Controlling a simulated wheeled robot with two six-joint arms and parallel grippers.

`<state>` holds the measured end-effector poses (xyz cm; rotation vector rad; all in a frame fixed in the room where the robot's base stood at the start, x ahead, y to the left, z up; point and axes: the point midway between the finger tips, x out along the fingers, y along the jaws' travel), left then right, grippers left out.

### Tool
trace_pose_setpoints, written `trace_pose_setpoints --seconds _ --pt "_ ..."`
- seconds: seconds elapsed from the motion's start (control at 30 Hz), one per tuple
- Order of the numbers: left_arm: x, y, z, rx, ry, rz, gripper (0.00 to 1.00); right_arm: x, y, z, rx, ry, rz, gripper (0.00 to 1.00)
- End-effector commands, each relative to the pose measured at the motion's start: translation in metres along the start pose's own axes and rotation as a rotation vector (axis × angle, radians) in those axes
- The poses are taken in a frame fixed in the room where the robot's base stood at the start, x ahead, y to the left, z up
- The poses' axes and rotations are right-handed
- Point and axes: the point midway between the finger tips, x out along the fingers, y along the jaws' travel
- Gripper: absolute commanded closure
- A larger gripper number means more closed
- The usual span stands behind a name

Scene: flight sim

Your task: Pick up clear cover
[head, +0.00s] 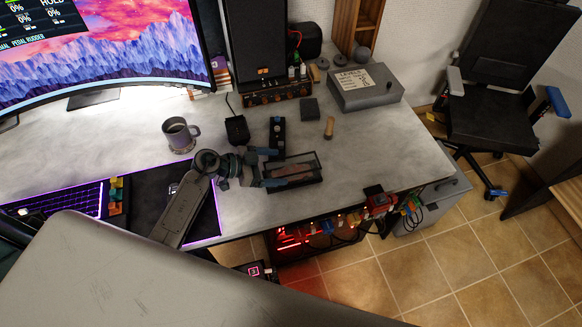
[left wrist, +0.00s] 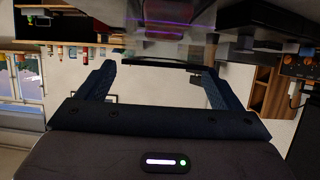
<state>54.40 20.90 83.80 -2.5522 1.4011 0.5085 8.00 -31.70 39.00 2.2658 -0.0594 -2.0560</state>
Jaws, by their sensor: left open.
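The clear cover (head: 306,162) is a see-through box with dark edges on the desk, right of the mousepad in the head view. Brownish shapes show through it. My left gripper (head: 270,168) reaches in from the left at the cover's left end. Its blue-tipped fingers are apart, one toward the back and one toward the front of the cover. In the left wrist view the open fingers (left wrist: 158,82) frame a see-through, purple-tinted shape (left wrist: 158,48) that looks like the cover. Whether the fingers touch it cannot be told. My right gripper is not in view.
A small dark device (head: 277,132) stands just behind the cover. A wooden peg (head: 329,127), a grey box (head: 366,88), a mouse (head: 237,129) and a mug (head: 180,135) are around it. The desk's front edge is close. Desk right of the cover is clear.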

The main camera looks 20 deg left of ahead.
Motion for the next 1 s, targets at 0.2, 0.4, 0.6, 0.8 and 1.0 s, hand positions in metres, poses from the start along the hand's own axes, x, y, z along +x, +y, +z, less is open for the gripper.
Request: trace_pose_setpoints --seconds 0.2,0.4,0.6,0.8,1.0 --pt "0.034 -0.003 -0.005 -0.003 0.005 0.001 0.13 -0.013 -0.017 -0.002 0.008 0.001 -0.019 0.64" --pt "0.044 -0.003 -0.003 0.0 0.002 0.0 0.13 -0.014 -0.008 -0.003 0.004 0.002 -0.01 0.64" --pt "0.043 -0.003 -0.002 0.001 0.002 0.0 0.23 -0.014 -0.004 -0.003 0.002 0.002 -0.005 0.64" --pt "0.043 -0.003 -0.002 0.0 0.002 0.0 0.62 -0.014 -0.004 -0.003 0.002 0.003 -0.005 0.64" --pt "0.043 -0.003 -0.003 0.0 0.002 0.0 0.62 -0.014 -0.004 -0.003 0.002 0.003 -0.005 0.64"
